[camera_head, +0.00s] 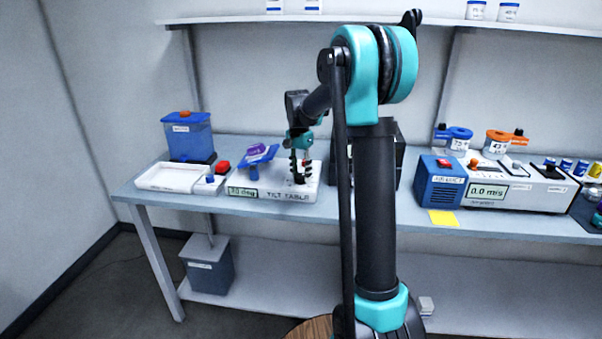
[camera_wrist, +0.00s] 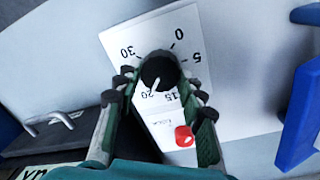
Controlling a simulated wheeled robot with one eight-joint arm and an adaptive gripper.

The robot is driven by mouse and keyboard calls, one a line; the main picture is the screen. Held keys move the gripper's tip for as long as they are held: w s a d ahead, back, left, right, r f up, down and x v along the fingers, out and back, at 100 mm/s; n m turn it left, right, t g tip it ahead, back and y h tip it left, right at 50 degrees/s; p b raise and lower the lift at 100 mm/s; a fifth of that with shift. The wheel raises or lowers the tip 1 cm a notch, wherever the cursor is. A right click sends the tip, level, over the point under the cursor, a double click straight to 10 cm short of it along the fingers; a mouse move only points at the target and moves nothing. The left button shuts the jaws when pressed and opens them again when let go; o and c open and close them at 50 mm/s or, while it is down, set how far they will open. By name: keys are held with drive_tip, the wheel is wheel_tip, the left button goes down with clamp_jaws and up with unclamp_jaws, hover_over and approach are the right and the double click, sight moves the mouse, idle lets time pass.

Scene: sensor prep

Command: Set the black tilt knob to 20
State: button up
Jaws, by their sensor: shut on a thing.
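The black tilt knob (camera_wrist: 160,68) stands on the white dial plate of the tilt table. Its white pointer line points toward the printed 20. My gripper (camera_wrist: 158,80) is shut on the knob, one finger on each side. In the head view, my gripper (camera_head: 300,165) reaches down onto the white tilt table box (camera_head: 270,190), and the knob is mostly hidden between the fingers. The small display (camera_head: 242,192) on the box front shows a number in deg, too blurred to read surely. A red knob or button (camera_wrist: 184,135) by a lock label sits close to my right finger.
The blue tilted platform (camera_head: 262,160) with a purple item stands left of my gripper. A white tray (camera_head: 168,178) and a blue-lidded container (camera_head: 188,135) are farther left. A black box stands behind my arm. A blue device (camera_head: 440,182) is to the right.

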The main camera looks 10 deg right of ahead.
sight(300, 174)
drive_tip(key=shift+m, duration=0.3)
drive_tip(key=o, duration=1.2)
drive_tip(key=r, duration=1.2)
drive_tip(key=shift+w+a, duration=0.2)
drive_tip(key=shift+w, duration=0.1)
drive_tip(key=s+d+f+n+t, duration=0.1)
drive_tip(key=s+f+n, duration=0.2)
drive_tip(key=s+f, duration=0.4)
drive_tip(key=s+d+f+n+t, duration=0.1)
drive_tip(key=s+f+n, duration=0.3)
drive_tip(key=s+f, duration=0.4)
drive_tip(key=s+d+f+n+t, duration=0.2)
drive_tip(key=s+f, duration=0.6)
drive_tip(key=s, duration=0.9)
drive_tip(key=shift+f+n+t, duration=0.2)
drive_tip(key=shift+n+t, duration=0.1)
drive_tip(key=shift+n, duration=0.4)
